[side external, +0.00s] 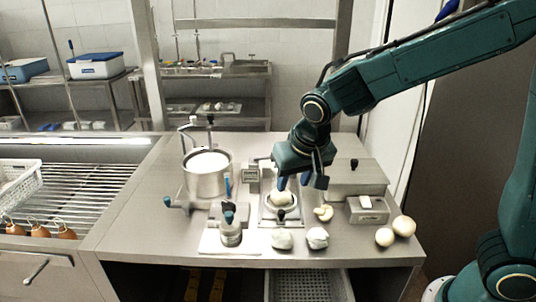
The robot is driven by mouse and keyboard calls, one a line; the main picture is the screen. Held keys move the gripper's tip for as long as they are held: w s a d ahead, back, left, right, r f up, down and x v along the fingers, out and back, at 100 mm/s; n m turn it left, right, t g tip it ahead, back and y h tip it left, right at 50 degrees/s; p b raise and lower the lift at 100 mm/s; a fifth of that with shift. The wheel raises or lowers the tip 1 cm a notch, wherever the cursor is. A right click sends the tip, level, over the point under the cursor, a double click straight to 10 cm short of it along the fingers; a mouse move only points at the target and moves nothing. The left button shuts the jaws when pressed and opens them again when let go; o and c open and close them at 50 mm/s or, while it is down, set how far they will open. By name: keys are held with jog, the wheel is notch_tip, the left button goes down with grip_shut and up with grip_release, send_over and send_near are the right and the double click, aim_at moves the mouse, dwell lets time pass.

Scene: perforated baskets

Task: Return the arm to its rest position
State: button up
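My gripper (294,183) hangs at the end of my green arm, pointing down over the middle of the steel table. Its two blue fingertips are apart, with nothing visible between them. A pale round lump (281,199) sits on a small square plate (266,215) just below the fingertips. The fingers appear to be above the lump, though the exact gap cannot be told from this one view.
A steel pot (207,178) with pale contents stands left of my gripper. Pale lumps (282,239) lie along the table's front, and round ones (403,226) at the right. A steel box (357,178) stands right of my gripper.

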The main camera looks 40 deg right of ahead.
jog(key=shift+r, duration=0.1)
dwell(0.3)
jog(key=s+d+r+n, duration=0.2)
jog(key=s+d+r, duration=0.1)
jog(key=s, duration=0.7)
jog(key=s+d+r+n+t+y, duration=0.1)
jog(key=s+d+r, duration=0.3)
jog(key=s, duration=0.6)
jog(key=shift+s+d+n+t+y, duration=0.15)
jog(key=shift+s+n+t+y, duration=0.15)
jog(key=shift+n, duration=0.4)
jog(key=shift+r, duration=0.1)
